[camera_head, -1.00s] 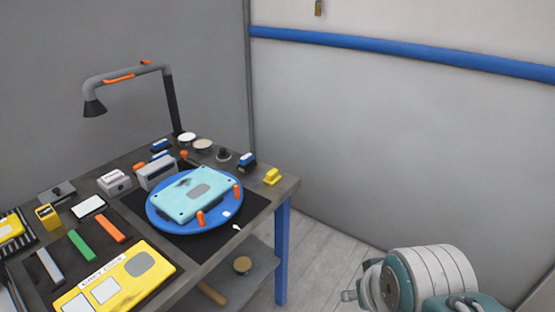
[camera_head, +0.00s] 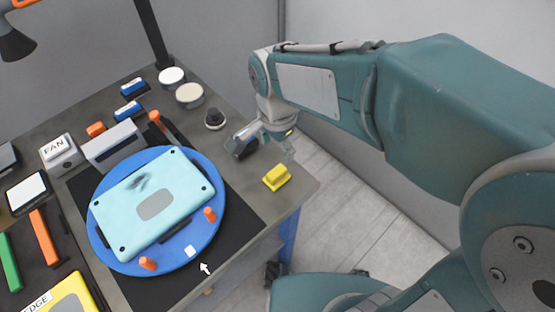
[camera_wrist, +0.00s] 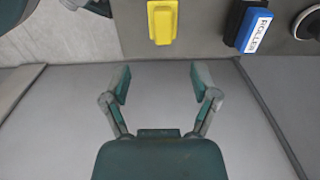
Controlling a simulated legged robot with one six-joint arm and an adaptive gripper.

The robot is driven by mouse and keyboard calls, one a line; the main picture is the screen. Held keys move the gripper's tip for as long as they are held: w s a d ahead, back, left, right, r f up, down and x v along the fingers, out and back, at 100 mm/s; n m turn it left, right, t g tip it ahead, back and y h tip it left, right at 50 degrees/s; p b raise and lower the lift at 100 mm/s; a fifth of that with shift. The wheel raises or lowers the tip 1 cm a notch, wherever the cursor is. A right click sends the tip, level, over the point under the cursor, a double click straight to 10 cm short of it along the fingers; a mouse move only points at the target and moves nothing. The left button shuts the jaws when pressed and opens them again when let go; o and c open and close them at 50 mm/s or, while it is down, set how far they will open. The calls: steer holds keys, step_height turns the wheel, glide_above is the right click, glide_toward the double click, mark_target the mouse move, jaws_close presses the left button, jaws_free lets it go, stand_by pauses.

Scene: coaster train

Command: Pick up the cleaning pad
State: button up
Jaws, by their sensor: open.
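A small yellow block with a raised top (camera_head: 277,177) sits near the right corner of the table. No label on it is readable, but it looks like the cleaning pad. In the wrist view the yellow block (camera_wrist: 162,22) lies at the top, ahead of the fingertips and roughly centred between them. My gripper (camera_head: 266,144) is open and empty at the table's back right edge, behind the yellow block and apart from it. Its two spread fingers (camera_wrist: 160,80) show in the wrist view with nothing between them.
A blue block marked ROLLER (camera_wrist: 254,30) and a dark round knob (camera_head: 215,119) stand close by. A blue turntable (camera_head: 216,226) carries a light teal casing (camera_head: 178,187). White discs (camera_head: 189,95) stand at the back. A wall rises behind the table.

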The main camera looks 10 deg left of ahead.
mark_target(276, 171)
steer(key=shift+w+a+f, duration=0.25)
steer(key=shift+w+f, duration=0.2)
steer(key=shift+f, duration=0.2)
step_height(276, 171, down, 4)
steer(key=shift+s+r, duration=0.1)
steer(key=shift+s, duration=0.05)
steer(key=shift+d+f, duration=0.15)
steer(key=shift+f, duration=2.95)
jaws_close()
